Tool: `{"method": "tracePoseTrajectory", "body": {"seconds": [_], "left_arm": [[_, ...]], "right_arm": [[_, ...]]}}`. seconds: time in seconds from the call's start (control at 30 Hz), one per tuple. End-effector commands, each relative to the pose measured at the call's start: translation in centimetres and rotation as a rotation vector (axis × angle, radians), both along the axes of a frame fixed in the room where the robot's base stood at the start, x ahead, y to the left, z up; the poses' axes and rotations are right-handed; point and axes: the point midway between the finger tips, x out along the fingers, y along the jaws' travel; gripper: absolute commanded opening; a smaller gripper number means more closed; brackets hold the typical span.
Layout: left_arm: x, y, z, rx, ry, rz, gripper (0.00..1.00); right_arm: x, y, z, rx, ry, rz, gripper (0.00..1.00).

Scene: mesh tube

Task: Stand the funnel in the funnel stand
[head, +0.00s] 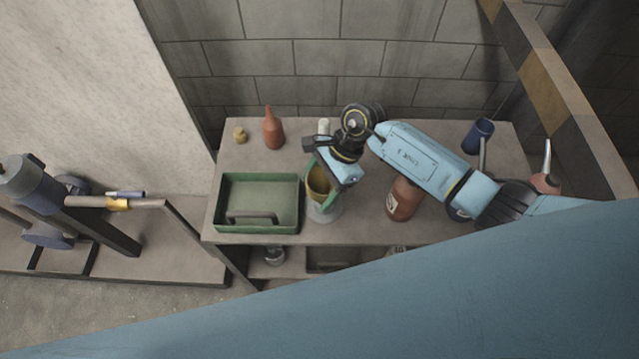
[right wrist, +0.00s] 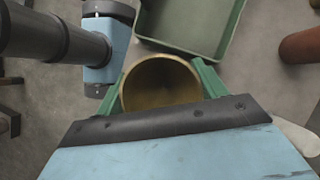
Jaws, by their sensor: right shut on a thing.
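The funnel (head: 318,186), brass-yellow with a wide round mouth, is between the green fingers of my right gripper (head: 322,180). In the right wrist view the funnel (right wrist: 160,82) shows its open mouth up to the camera, with a green finger of the right gripper (right wrist: 160,88) on each side. My right gripper is shut on it. A pale grey round piece (head: 325,213), which looks like the funnel stand, shows just below the funnel near the table's front. I cannot tell whether the funnel is seated in it or held above it. My left gripper is not in view.
A green tray (head: 222,207) with a handle lies left of the funnel. An orange bottle (head: 273,132), a small yellow piece (head: 240,135) and a white bottle (head: 322,127) stand behind. A brown bottle (head: 402,200) stands right, and a blue cup (head: 478,137) farther right.

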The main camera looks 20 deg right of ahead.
Motion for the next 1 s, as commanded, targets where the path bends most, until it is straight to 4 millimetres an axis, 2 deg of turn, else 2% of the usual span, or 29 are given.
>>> {"method": "tracePoseTrajectory", "body": {"seconds": [0.73,0.77,0.93,1.0], "left_arm": [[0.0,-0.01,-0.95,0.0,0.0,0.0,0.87],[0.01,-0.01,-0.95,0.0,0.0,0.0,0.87],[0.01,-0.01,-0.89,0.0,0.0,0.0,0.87],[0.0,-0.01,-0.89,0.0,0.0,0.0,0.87]], "right_arm": [[0.04,-0.02,-0.91,0.0,-0.001,-0.001,0.47],[0.04,-0.02,-0.91,0.0,-0.001,-0.001,0.72],[0.03,-0.02,-0.86,0.0,-0.001,-0.001,0.94],[0.03,-0.02,-0.86,0.0,0.0,0.0,0.96]]}}
